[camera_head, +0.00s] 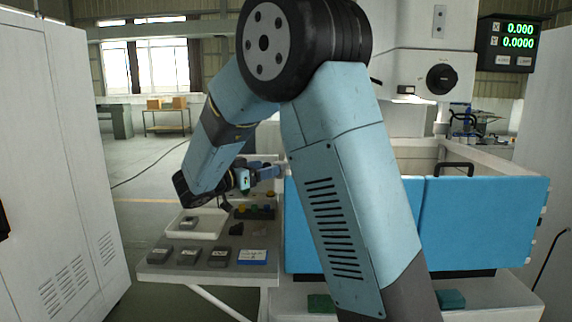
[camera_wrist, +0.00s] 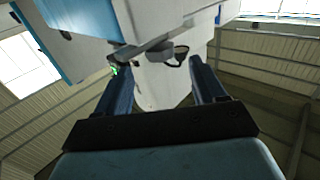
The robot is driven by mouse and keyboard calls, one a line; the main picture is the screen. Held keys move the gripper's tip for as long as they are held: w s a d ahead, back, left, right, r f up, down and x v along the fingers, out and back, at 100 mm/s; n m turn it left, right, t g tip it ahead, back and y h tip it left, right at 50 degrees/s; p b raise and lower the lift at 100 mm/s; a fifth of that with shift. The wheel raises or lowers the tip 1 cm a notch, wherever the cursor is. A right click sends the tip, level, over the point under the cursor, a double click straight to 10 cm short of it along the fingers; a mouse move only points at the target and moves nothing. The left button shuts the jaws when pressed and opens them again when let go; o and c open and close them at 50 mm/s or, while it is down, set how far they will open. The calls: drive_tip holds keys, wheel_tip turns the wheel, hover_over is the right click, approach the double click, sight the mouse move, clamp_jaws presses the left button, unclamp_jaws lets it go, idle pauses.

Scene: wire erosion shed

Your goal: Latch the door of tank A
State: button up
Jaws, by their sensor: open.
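In the head view, a blue door stands in two panels along the front of the white tank (camera_head: 405,155). The right panel (camera_head: 485,222) shows almost whole; my arm covers much of the left panel (camera_head: 302,225). I cannot read which door belongs to tank A. My gripper (camera_head: 272,172) is at the left end of the left panel, pointing right; contact cannot be told. In the wrist view my gripper (camera_wrist: 160,78) is open, with a white machine part beyond its fingers. A dark lever-like piece (camera_wrist: 150,52) shows just past the fingertips; whether it is the latch is unclear.
A shelf (camera_head: 150,272) at the left holds a white tray (camera_head: 180,232), several grey blocks (camera_head: 219,257) and a blue-and-white card (camera_head: 252,257). White cabinets stand at the far left (camera_head: 55,170) and far right (camera_head: 540,135). A black handle (camera_head: 456,166) shows behind the right panel.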

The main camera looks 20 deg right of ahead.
sight(285, 162)
drive_tip(key=x, duration=0.9)
drive_tip(key=shift+c, duration=0.3)
drive_tip(key=c, duration=1)
drive_tip(key=shift+d, duration=0.1)
